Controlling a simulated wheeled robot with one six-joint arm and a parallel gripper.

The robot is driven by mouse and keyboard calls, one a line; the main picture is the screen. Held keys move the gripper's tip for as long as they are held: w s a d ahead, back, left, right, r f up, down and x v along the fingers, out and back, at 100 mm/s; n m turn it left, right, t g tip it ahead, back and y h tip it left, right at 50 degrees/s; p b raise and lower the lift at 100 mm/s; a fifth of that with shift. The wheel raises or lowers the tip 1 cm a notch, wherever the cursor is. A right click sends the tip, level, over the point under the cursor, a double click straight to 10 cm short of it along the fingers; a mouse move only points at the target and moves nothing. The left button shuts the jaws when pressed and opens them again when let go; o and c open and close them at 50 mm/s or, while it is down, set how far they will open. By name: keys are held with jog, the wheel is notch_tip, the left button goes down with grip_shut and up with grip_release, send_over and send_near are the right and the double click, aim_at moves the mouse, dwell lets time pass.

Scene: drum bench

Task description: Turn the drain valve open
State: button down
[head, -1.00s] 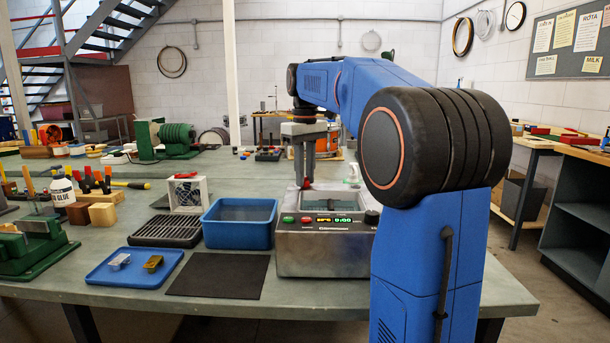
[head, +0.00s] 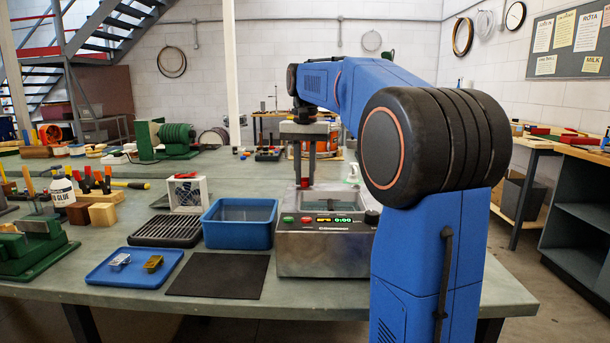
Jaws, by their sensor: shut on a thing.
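The steel machine (head: 322,258) with a small display and coloured buttons stands near the bench's front edge. A small red piece, which looks like the drain valve handle (head: 305,183), shows at the machine's back left. My gripper (head: 304,177) points straight down over it and is shut on it. The fingers are seen nearly edge-on, one in front of the other. The grip itself is small and partly hidden, and I cannot tell the valve's exact angle.
A blue water bin (head: 240,240) stands just left of the machine. Left of it are a black rack (head: 168,231), a blue tray (head: 100,276) with two small metal parts, and a white framed fan (head: 187,194). A dark mat (head: 218,275) lies in front.

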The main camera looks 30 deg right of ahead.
jog(key=shift+m, duration=1.6)
jog(key=c, duration=1.6)
grip_release()
jog(key=shift+o, duration=0.2)
